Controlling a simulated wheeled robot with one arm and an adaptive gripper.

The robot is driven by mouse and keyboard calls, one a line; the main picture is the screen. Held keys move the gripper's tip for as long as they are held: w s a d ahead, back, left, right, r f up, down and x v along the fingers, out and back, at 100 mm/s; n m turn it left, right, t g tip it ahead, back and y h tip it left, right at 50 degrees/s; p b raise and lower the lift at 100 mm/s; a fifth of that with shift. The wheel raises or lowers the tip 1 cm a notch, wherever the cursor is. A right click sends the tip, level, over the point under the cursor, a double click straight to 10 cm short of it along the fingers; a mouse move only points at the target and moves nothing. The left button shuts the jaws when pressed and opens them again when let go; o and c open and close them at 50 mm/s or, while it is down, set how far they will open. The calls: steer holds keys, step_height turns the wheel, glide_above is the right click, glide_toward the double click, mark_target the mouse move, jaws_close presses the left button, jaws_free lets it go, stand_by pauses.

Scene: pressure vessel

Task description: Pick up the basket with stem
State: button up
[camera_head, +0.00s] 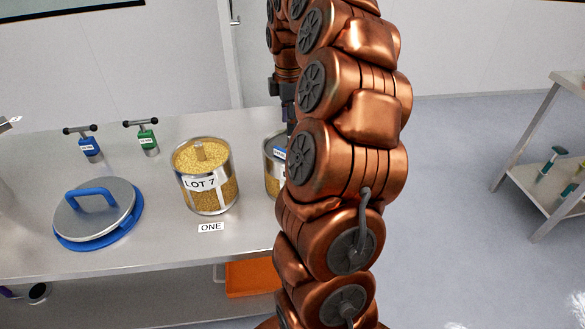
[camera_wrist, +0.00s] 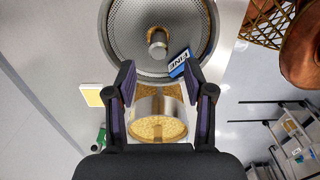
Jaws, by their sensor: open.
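In the wrist view a round grey meshed basket (camera_wrist: 128,35) shows from above, with a short metal stem (camera_wrist: 158,42) at its middle. A blue label reading "FINE" is at its lower right. My gripper (camera_wrist: 160,80) is open, with its dark fingers apart below the stem. A metal cylinder with a golden granular face (camera_wrist: 158,130) shows between the fingers; I cannot tell whether it touches them.
The steel table (camera_head: 150,255) also carries a round lid with a blue handle (camera_head: 94,212), a blue T-handled tool (camera_head: 88,146) and a green one (camera_head: 147,138). An orange crate (camera_head: 250,278) is below. A steel cart (camera_head: 530,135) stands right, with open floor between.

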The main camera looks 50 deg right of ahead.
steer(key=shift+s+d+f+p, duration=0.15)
steer(key=shift+f+p, duration=0.35)
steer(key=shift+f, duration=0.6)
steer(key=shift+s+d+f+p, duration=0.15)
steer(key=shift+f+p, duration=0.3)
steer(key=shift+f, duration=0.6)
steer(key=shift+w+f, duration=0.15)
steer(key=shift+f, duration=0.3)
jaws_close()
